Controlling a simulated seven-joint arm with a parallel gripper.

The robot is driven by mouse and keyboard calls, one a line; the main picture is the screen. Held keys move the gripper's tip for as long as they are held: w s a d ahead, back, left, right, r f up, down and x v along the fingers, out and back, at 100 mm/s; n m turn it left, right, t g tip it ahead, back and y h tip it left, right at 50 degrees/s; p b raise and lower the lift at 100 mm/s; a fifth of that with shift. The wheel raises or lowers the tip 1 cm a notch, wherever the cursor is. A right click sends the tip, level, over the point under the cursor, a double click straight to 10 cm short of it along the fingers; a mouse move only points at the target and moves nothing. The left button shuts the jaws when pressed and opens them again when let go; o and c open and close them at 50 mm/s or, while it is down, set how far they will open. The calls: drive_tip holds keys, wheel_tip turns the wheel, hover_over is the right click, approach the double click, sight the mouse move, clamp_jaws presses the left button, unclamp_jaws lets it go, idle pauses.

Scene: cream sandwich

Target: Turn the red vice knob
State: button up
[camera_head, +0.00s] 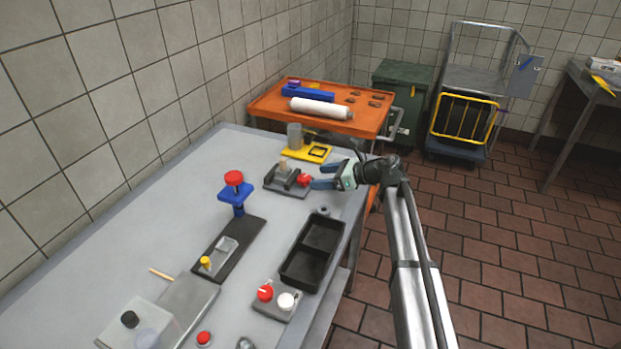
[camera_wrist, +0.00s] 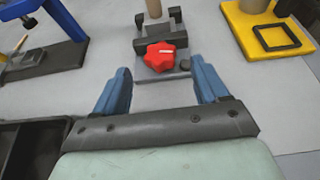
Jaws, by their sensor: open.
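The vice (camera_head: 284,181) is a dark grey block on the table, with a tan cylinder standing in it. Its red knob (camera_head: 304,180) faces my gripper on the right side. In the wrist view the lobed red knob (camera_wrist: 160,57) with a white mark lies ahead of the fingertips, near the middle of the gap. My gripper (camera_head: 318,177) has blue fingers and is open and empty. In the wrist view the gripper (camera_wrist: 160,75) has its fingers spread wider than the knob, one on each side, and I see no contact.
A yellow fixture (camera_head: 307,152) stands behind the vice. A black two-part tray (camera_head: 313,250) and a panel with a red dial and white knob (camera_head: 276,300) lie nearer the front. A blue press with a red top (camera_head: 235,190) stands left. An orange cart (camera_head: 322,108) is behind the table.

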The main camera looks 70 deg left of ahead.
sight(308, 178)
drive_tip(key=shift+x, duration=2.35)
drive_tip(key=c, duration=1.1)
